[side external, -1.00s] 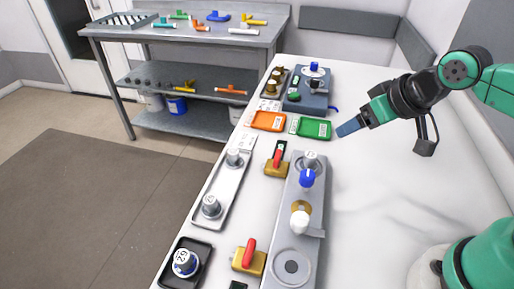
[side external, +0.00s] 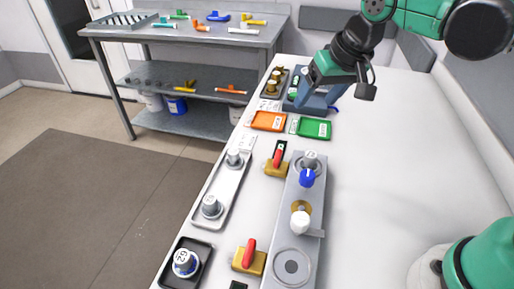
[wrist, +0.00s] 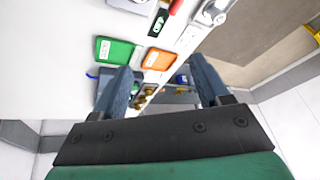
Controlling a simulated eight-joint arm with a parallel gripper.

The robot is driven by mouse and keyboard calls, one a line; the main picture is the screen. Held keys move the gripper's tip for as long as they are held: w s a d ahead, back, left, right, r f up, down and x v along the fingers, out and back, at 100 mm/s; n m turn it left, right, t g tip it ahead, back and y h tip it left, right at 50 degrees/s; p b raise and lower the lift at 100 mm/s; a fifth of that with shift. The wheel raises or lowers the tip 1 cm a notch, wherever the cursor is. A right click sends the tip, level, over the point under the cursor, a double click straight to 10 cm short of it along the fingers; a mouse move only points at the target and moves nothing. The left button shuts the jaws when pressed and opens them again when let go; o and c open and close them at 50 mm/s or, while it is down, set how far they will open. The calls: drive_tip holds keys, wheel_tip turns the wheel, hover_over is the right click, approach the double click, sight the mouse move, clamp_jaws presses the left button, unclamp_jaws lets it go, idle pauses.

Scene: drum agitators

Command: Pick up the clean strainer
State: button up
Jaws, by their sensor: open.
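No thing in view can be told for sure as the clean strainer. Candidates are brass-coloured round pieces on a dark tray (side external: 272,83) at the far end of the bench; they show between my fingers in the wrist view (wrist: 146,92). My gripper (side external: 314,97) is open and empty, fingers pointing down, above the grey-blue device (side external: 318,108) at the far end, which it partly hides. In the wrist view my open fingers (wrist: 162,72) stand wide apart. An orange tray (side external: 268,121) and a green tray (side external: 314,128) lie just in front, each with a white label.
A long grey fixture (side external: 290,235) with blue and white knobs runs along the bench. Beside it are red-handled yellow valves (side external: 248,257), a light tray with grey cylinders (side external: 225,190) and a black tray (side external: 200,250). The bench's right side is clear. A metal shelf table (side external: 180,38) stands behind.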

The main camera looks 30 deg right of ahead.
drive_tip(key=w+a+f+m+g, duration=0.2)
drive_tip(key=w+a, duration=0.3)
drive_tip(key=w, duration=0.1)
drive_tip(key=m+g, duration=0.2)
drive_tip(key=g, duration=0.1)
hover_over(233, 151)
drive_tip(key=shift+h, duration=0.3)
drive_tip(key=f, duration=0.7)
drive_tip(key=shift+d, duration=0.25)
drive_tip(key=shift+a+f, duration=0.2)
drive_tip(key=shift+f, duration=2.95)
drive_tip(key=shift+c, duration=0.2)
clamp_jaws()
